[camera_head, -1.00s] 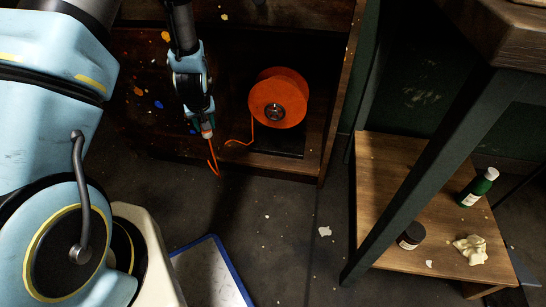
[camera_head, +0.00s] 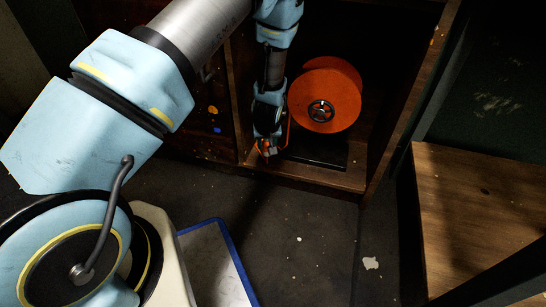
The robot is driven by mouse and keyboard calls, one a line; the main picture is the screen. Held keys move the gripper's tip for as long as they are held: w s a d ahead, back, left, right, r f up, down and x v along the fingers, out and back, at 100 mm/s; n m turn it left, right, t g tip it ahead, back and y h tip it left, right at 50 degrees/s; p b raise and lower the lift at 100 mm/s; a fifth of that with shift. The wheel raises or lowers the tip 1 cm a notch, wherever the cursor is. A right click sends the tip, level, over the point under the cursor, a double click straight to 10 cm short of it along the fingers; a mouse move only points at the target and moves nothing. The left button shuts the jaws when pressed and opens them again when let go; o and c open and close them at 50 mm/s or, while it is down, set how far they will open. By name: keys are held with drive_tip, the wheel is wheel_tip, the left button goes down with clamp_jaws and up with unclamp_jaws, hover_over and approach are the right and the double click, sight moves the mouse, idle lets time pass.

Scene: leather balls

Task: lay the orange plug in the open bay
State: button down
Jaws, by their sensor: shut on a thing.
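An orange reel (camera_head: 325,97) with a dark hub stands on a black base (camera_head: 318,151) inside the open bay (camera_head: 335,178) of a wooden cabinet. My gripper (camera_head: 266,147) points down at the bay's front left, left of the reel and near the front wooden edge. It is shut on a small orange piece (camera_head: 272,151), apparently the orange plug. The plug is small and mostly hidden by the fingers, so I cannot tell whether it touches the bay floor. A bit of orange cord shows between my gripper and the reel.
The bay's side wall (camera_head: 412,95) rises right of the reel. A wooden shelf table (camera_head: 480,215) stands further right. A blue-edged white board (camera_head: 215,262) lies on the dark floor in front. The floor before the cabinet is mostly clear.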

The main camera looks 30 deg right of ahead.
sight(267, 152)
drive_tip(key=shift+f+b, duration=0.9)
drive_tip(key=shift+f, duration=1.7)
drive_tip(key=shift+f, duration=0.1)
drive_tip(key=shift+c, duration=2.1)
unclamp_jaws()
